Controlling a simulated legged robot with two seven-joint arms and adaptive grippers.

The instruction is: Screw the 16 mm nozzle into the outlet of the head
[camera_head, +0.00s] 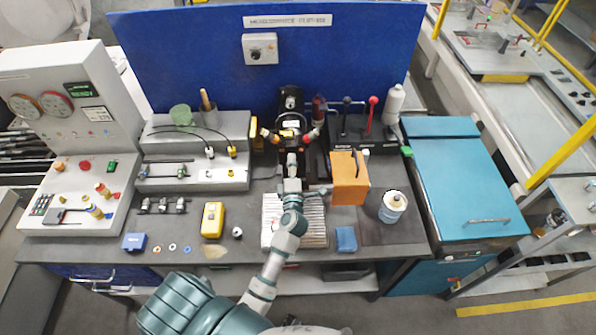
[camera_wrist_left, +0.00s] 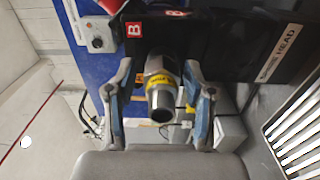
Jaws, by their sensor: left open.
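The head (camera_head: 290,122) is a black unit at the back middle of the bench. In the left wrist view the dark head housing (camera_wrist_left: 235,40) carries a "HEAD" label. A metal cylindrical nozzle (camera_wrist_left: 161,100) with a yellow band points out from the housing towards the camera, dark bore facing me. Its joint with the outlet is hidden, so I cannot tell how it is seated. My left gripper (camera_head: 291,163) is just in front of the head. In the wrist view the left gripper (camera_wrist_left: 158,68) is open, its fingers on either side of the nozzle, apart from it.
A slatted tray (camera_head: 313,228) lies below the arm. An orange block (camera_head: 349,178) and a white jar (camera_head: 392,206) stand right of it. A yellow device (camera_head: 212,219) and several small fittings (camera_head: 162,205) lie left. A blue panel (camera_head: 200,60) closes the back.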

